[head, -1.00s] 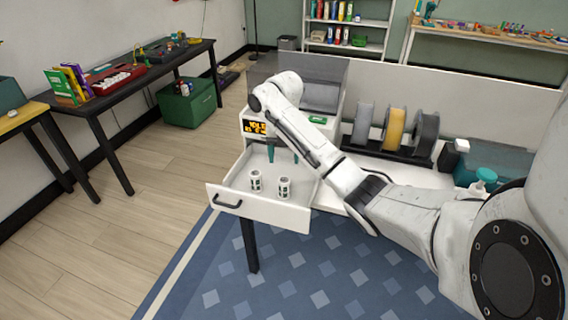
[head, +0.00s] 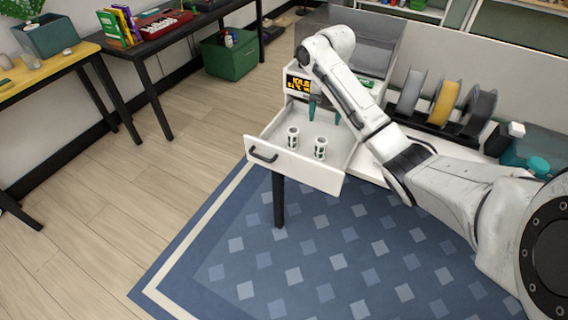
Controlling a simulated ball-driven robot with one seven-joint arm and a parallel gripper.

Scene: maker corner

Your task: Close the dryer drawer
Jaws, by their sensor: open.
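The dryer drawer (head: 292,166) is white, with a dark bar handle (head: 263,155) on its front. It is pulled out from the white dryer unit, which has a lit orange display (head: 298,84). Two small white and dark canisters stand upright inside, a left one (head: 293,137) and a right one (head: 320,148). My gripper (head: 324,115) points down over the back part of the drawer, behind the canisters and away from the handle. Its teal fingers are spread apart with nothing between them. My arm hides part of the dryer and the drawer's back right.
Several spools, one a yellow spool (head: 445,102), stand in a dark rack right of the dryer. A teal-lidded bottle (head: 538,167) is farther right. A blue patterned rug (head: 300,265) and open wood floor lie before the drawer. A green crate (head: 231,54) sits under the dark table.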

